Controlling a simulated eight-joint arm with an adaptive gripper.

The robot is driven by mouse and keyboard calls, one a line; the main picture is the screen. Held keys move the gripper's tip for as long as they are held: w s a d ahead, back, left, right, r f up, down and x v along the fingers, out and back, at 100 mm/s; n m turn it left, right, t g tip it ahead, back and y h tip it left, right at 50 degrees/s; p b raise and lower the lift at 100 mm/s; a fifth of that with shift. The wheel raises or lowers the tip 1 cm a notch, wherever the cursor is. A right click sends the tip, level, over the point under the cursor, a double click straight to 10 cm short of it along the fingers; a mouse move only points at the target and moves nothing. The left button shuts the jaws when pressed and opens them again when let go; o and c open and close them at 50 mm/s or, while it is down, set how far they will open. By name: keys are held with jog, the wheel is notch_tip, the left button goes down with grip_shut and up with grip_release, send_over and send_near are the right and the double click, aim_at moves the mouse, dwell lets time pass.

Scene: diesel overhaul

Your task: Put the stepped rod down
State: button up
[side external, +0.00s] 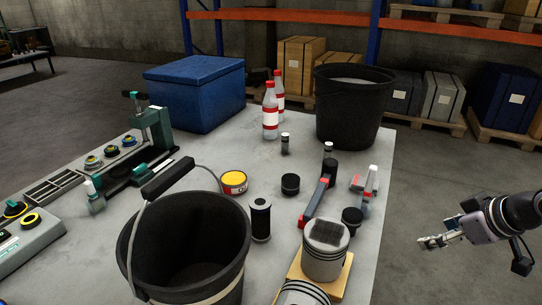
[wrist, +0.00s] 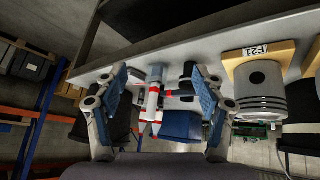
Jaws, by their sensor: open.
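My gripper (side external: 432,241) is off the right edge of the table in the side external view, out over the floor. In the wrist view its two blue-padded fingers (wrist: 157,82) stand wide apart. I see nothing held between them; the things that show through the gap stand on the table behind. I cannot single out the stepped rod with certainty in either view. Small upright dark and grey cylinders stand on the table, one near the bottles (side external: 285,144) and one before the far bucket (side external: 328,150), but their shapes are too small to tell.
A piston (side external: 325,249) stands on a wooden board (side external: 340,287) near the table's right edge, also in the wrist view (wrist: 262,88). Black buckets stand near (side external: 185,240) and far (side external: 350,108). Red-capped bottles (side external: 270,112), a blue box (side external: 195,90) and a red-handled tool (side external: 316,202) occupy the table (side external: 375,150).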

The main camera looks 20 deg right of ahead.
jog(key=shift+o, duration=0.4)
jog(key=shift+s+d+r+m, duration=0.1)
jog(key=shift+r+m, duration=0.05)
jog(key=shift+m, duration=0.4)
jog(key=shift+s+r+m, duration=0.1)
jog(key=shift+m, duration=0.45)
jog(key=m+t+y, duration=0.3)
jog(key=m+y, duration=0.1)
jog(key=m, duration=2.7)
send_near(361, 218)
jog(key=w+f, duration=0.1)
jog(key=f, duration=0.1)
jog(key=shift+a+r+x, duration=0.1)
jog(key=shift+a+x, duration=0.1)
jog(key=shift+x, duration=1.2)
jog(key=shift+a+r+x, duration=0.1)
jog(key=shift+a+x, duration=0.05)
jog(key=shift+x, duration=1.3)
jog(key=shift+y, duration=0.3)
jog(key=shift+r+x, duration=0.2)
jog(key=shift+x, duration=2.35)
jog(key=shift+w, duration=0.2)
